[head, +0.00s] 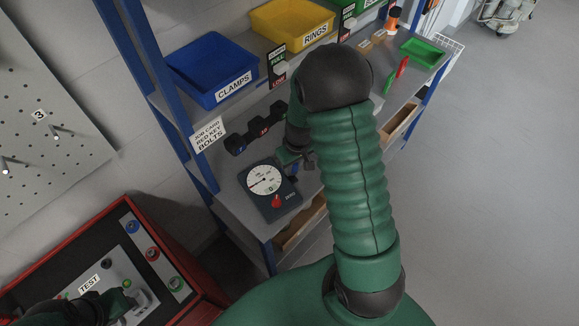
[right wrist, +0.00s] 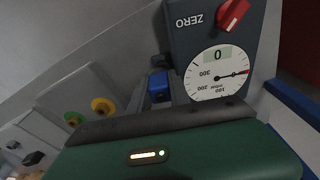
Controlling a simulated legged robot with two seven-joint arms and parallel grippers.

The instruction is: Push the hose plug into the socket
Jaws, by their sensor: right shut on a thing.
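My right gripper (head: 289,157) is at the bench, just beyond the dark gauge box (head: 268,190); my arm hides part of it. In the right wrist view a small blue piece (right wrist: 158,86), perhaps the hose plug, shows at the gripper's front edge, beside the gauge box (right wrist: 218,55). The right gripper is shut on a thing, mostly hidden. The gauge reads 0 and has a red knob (right wrist: 233,14). My left gripper (head: 133,300) is low at the left, over the TEST panel (head: 105,268); its jaws are unclear. Blue, red and green ringed sockets (head: 152,254) sit on that panel.
A dark block with coloured marks (head: 260,134) lies behind the gauge box. Blue CLAMPS (head: 211,66) and yellow RINGS bins (head: 292,22) stand on the shelf. Blue posts (head: 160,90) flank the bench. Yellow and green rings (right wrist: 103,106) show in the wrist view.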

